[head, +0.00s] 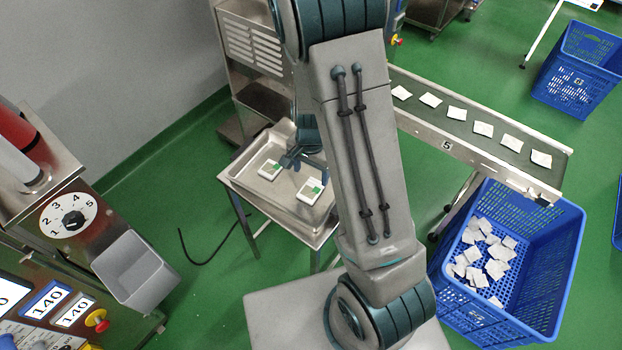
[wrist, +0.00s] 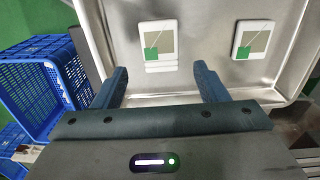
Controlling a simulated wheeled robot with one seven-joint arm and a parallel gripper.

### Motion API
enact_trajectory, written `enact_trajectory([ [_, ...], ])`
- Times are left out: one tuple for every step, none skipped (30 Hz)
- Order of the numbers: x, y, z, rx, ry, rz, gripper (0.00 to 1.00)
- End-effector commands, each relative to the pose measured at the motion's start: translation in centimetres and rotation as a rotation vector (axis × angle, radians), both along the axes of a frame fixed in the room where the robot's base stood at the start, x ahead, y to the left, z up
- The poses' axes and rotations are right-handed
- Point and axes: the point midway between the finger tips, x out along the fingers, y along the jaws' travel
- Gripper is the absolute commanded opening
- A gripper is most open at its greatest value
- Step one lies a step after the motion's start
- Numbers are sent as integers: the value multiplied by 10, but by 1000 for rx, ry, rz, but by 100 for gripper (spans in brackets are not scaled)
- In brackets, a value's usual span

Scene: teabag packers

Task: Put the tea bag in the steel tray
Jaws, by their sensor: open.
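Two flat white tea bags, each with a green tag, lie apart in the steel tray (head: 256,203) on a stand. In the head view one tea bag (head: 270,168) is farther left and the other tea bag (head: 311,191) is nearer the front right. The wrist view shows both, one tea bag (wrist: 158,38) ahead of the gap between my fingers and one tea bag (wrist: 253,40) to the right. My gripper (wrist: 160,78) is open and empty, over the tray (wrist: 203,45). In the head view my gripper (head: 303,160) is partly hidden by my arm.
A conveyor (head: 455,125) carrying several white packets stands on the right. Below its end is a blue crate (head: 565,260) with many packets. Another blue crate (head: 575,70) is at the upper right. A machine with a dial (head: 72,217) and a grey bin (head: 135,270) stand on the left.

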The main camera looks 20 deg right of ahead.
Motion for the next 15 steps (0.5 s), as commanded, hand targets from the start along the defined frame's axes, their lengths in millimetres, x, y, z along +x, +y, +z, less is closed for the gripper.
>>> enact_trajectory([
  [1,1,12,1,-6,3,66],
  [1,1,17,1,-4,2,66],
  [1,1,24,0,-5,1,66],
  [1,1,28,1,-4,2,66],
  [1,1,32,1,-4,2,66],
  [1,1,37,1,-4,2,66],
  [1,1,40,1,-3,1,66],
  [1,0,43,1,-2,1,66],
  [1,0,46,1,-2,1,66],
  [1,0,48,1,-2,1,66],
  [1,0,49,1,-2,1,66],
  [0,1,52,2,-2,3,66],
  [0,1,54,4,-3,7,66],
  [-1,1,57,7,-6,14,66],
  [-3,2,63,12,-12,28,66],
])
